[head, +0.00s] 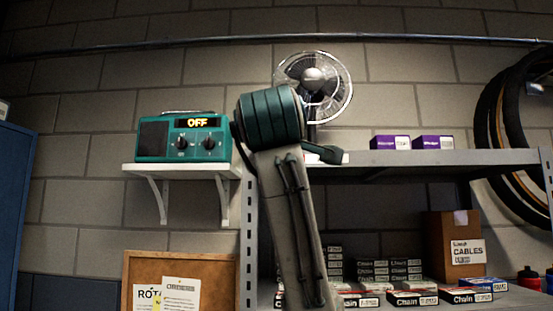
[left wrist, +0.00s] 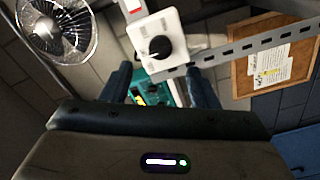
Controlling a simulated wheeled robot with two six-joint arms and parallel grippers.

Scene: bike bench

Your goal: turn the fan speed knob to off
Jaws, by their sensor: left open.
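A white box with a round black knob (left wrist: 158,48) shows in the left wrist view, just beyond my left fingertips. I cannot make out the knob's setting. My left gripper (left wrist: 162,82) is open, with one dark finger on each side below the box. My arm covers part of the fan in the head view and hides the box and knob. My right gripper is not in view.
A teal radio (head: 180,137) reading OFF sits on a white wall shelf (head: 180,170). The grey metal shelf (head: 400,158) holds two purple boxes (head: 411,142). Chain boxes and a cardboard box (head: 453,243) sit lower. A slotted metal post (left wrist: 245,46) runs close to the white box.

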